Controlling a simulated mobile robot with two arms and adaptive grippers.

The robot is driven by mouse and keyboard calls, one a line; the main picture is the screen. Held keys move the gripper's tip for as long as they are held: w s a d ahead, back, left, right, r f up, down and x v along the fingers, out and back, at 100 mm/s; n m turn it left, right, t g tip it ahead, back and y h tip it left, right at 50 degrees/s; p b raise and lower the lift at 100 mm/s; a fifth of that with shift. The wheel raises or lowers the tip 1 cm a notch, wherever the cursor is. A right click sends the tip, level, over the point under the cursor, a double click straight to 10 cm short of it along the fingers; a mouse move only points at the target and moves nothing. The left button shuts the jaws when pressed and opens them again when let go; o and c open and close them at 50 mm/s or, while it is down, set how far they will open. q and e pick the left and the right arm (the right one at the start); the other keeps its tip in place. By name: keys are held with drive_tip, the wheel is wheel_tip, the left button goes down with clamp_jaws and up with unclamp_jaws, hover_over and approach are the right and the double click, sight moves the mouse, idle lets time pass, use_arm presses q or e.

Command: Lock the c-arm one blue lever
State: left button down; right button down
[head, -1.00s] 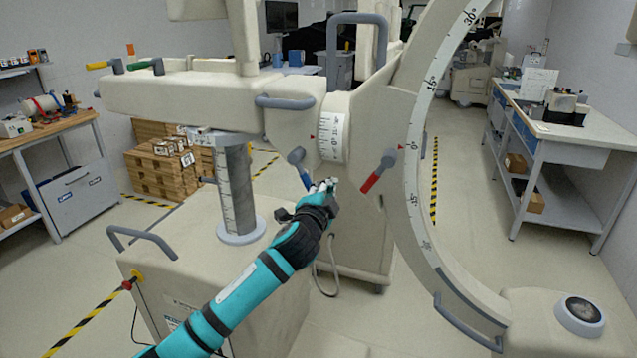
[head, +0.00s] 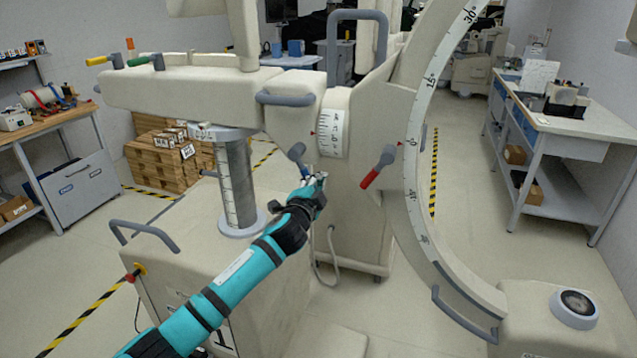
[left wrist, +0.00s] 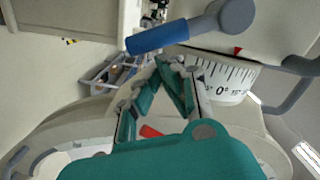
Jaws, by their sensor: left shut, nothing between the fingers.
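The C-arm machine (head: 345,215) stands in front of me, with its curved scale arc (head: 412,150) on the right. The blue lever (head: 305,172) hangs from a grey pivot below the round dial, tilted down to the right; its lower end is partly hidden by my gripper. In the left wrist view the blue lever (left wrist: 160,37) lies just beyond the fingertips, with its grey pivot to the right. My left gripper (head: 317,181) is shut and empty, close to the lever's lower end; I cannot tell whether they touch. Its fingers also show in the left wrist view (left wrist: 172,68). My right gripper is out of view.
A red lever (head: 371,178) sits right of the blue one. A grey handle (head: 290,99) projects above left, and a large grey loop handle (head: 357,45) rises above. The machine's base (head: 190,265) lies under my arm. A workbench (head: 570,125) stands at the right.

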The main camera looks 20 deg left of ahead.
use_arm(q)
drive_tip(key=shift+a+f+m, duration=0.15)
drive_tip(key=shift+f+m, duration=0.05)
drive_tip(key=shift+m, duration=0.1)
drive_tip(key=shift+f, duration=0.1)
drive_tip(key=shift+a+f+m, duration=0.15)
drive_tip(key=shift+a+m, duration=0.05)
drive_tip(key=shift+m, duration=0.2)
drive_tip(key=a+f+m, duration=0.2)
drive_tip(key=a+m, duration=0.6)
drive_tip(key=m, duration=0.2)
drive_tip(key=shift+w+f+m+t+b, duration=0.2)
drive_tip(key=shift+m+t+b, duration=0.1)
drive_tip(key=shift+b, duration=0.15)
drive_tip(key=shift+f, duration=0.1)
idle(0.4)
